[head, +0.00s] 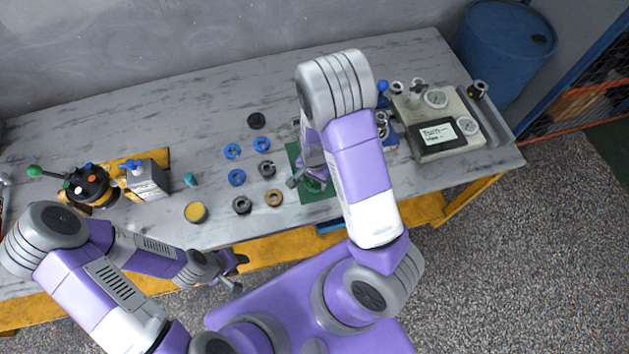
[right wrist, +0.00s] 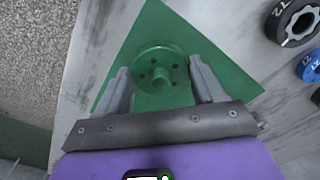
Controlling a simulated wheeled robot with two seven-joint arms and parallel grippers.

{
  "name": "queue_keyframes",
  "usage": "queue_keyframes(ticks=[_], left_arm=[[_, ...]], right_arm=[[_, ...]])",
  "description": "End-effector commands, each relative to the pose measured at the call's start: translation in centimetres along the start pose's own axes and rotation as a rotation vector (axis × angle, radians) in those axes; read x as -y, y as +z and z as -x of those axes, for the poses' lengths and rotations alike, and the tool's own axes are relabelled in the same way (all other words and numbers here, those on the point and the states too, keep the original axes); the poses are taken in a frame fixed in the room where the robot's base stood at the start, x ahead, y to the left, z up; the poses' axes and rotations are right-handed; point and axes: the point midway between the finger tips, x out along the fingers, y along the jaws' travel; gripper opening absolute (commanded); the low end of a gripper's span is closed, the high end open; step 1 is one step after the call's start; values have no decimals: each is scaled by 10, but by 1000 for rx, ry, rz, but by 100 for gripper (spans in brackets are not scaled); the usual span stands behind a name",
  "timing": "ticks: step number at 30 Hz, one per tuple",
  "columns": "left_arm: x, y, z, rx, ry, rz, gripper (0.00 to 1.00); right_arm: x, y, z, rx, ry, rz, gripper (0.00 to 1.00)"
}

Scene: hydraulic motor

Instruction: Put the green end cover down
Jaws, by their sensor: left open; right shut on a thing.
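The green end cover (right wrist: 158,68), a round flange with bolt holes and a central boss, shows in the right wrist view over a green mat (right wrist: 215,115). My right gripper (right wrist: 158,70) is shut on it, with one finger at each side of the flange. I cannot tell whether the cover touches the mat. In the head view my right gripper (head: 308,182) is low over the green mat (head: 292,152), and my arm hides much of it. My left gripper (head: 238,273) is open and empty, in front of the table's front edge.
Blue rings (head: 232,151), dark rings (head: 242,204) and an orange ring (head: 274,197) lie left of the mat. A gauge box (head: 440,130) stands at right.

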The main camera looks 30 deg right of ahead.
Motion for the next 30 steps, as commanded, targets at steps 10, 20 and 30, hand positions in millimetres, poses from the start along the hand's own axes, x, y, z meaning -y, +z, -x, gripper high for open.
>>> queue_keyframes(ticks=[10,20,30], left_arm=[[2,0,-5,0,0,0,43],[3,0,-7,0,0,0,43],[2,0,-5,0,0,0,43]], right_arm=[[1,0,-19,0,-1,1,25],[0,0,-22,0,0,1,93],[0,0,-19,0,-1,1,94]])
